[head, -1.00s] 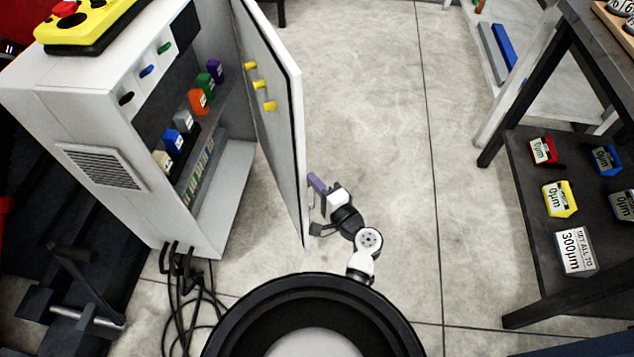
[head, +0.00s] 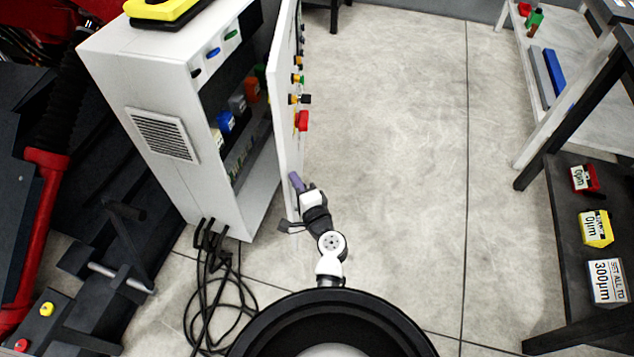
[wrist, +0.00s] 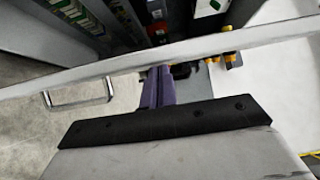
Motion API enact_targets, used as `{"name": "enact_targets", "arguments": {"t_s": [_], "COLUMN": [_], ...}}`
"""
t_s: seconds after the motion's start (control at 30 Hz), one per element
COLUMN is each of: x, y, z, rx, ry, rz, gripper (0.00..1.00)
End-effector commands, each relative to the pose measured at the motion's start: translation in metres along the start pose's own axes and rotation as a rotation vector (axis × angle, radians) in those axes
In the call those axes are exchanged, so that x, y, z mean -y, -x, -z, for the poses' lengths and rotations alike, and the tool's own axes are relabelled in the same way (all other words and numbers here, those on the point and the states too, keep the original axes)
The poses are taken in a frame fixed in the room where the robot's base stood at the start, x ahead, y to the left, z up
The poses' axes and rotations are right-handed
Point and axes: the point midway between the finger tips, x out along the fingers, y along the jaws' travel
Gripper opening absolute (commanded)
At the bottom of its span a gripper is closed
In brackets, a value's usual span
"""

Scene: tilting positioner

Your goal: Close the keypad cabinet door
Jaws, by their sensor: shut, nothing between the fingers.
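The white keypad cabinet (head: 190,185) stands at the left in the head view, with its door (head: 283,130) partly open. Colored modules show inside through the narrowed opening. The door's outer face carries several buttons and knobs (head: 301,121). My gripper (head: 296,182) has purple fingers and is at the outer side of the door, near its lower part. In the wrist view, the shut, empty fingers (wrist: 160,75) reach to the door's pale edge (wrist: 100,68) and seem to touch it. A metal handle (wrist: 80,103) shows left of them.
Black cables (head: 215,290) lie on the floor below the cabinet. A dark shelf (head: 560,250) with labeled blocks stands at the right. The floor (head: 400,150) between door and shelf is clear.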

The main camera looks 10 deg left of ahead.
Motion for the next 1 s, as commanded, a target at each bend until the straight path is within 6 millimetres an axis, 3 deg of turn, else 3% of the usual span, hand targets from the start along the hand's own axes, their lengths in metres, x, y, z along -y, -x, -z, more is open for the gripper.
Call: {"name": "enact_targets", "arguments": {"t_s": [0.2,0.5,0.7,1.0], "x": [0.001,0.001,0.002,0.001], "y": [-0.022,-0.047,-0.054,-0.054], "z": [-0.044,-0.089,-0.102,-0.104], "rx": [0.004,0.002,0.0,0.0], "ry": [-0.002,-0.002,0.001,0.001], "rz": [0.0,0.0,0.003,0.003], "gripper": [0.0,0.0,0.0,0.0]}}
